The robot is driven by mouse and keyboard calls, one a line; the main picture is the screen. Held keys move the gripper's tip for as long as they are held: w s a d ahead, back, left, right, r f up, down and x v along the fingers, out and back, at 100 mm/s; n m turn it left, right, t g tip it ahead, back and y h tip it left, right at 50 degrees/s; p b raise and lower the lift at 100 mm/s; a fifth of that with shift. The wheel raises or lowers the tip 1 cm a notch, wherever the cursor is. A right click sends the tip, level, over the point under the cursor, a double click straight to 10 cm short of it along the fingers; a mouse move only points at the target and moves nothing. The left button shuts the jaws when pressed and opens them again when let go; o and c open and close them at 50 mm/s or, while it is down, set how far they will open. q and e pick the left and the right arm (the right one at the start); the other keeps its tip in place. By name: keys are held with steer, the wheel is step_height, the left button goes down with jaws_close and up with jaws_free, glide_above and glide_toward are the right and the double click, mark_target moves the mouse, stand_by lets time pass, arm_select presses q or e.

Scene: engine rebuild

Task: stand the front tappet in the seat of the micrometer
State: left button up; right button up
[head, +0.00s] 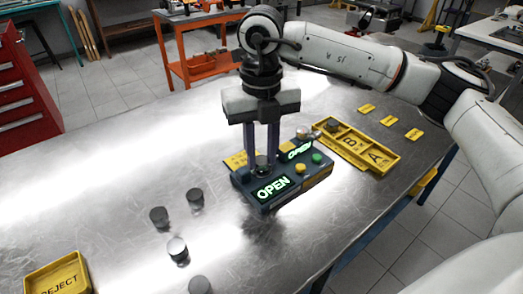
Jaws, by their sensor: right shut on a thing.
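The micrometer (290,197) is a dark blue-grey box near the middle of the table, with two green lit OPEN displays and yellow and green buttons. My right gripper (262,162) points straight down over its left end. Its fingers are shut on a dark round tappet (262,163), low at the micrometer's top. The fingers partly hide the tappet and the seat, so I cannot tell whether it touches the seat. My left gripper is not in view.
A yellow tray (372,163) marked A and B lies right of the micrometer, with a dark tappet (332,125) at its far end. Small yellow labels (390,121) lie beyond. A yellow REJECT tray (58,278) sits at front left. The table's left middle is clear.

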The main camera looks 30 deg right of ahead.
steer(key=o, duration=1.1)
steer(key=shift+a, duration=0.1)
steer(key=shift+r, duration=0.1)
steer(key=shift+r, duration=0.35)
steer(key=r, duration=0.9)
steer(key=shift+d+r, duration=0.25)
steer(key=shift+s+f, duration=0.1)
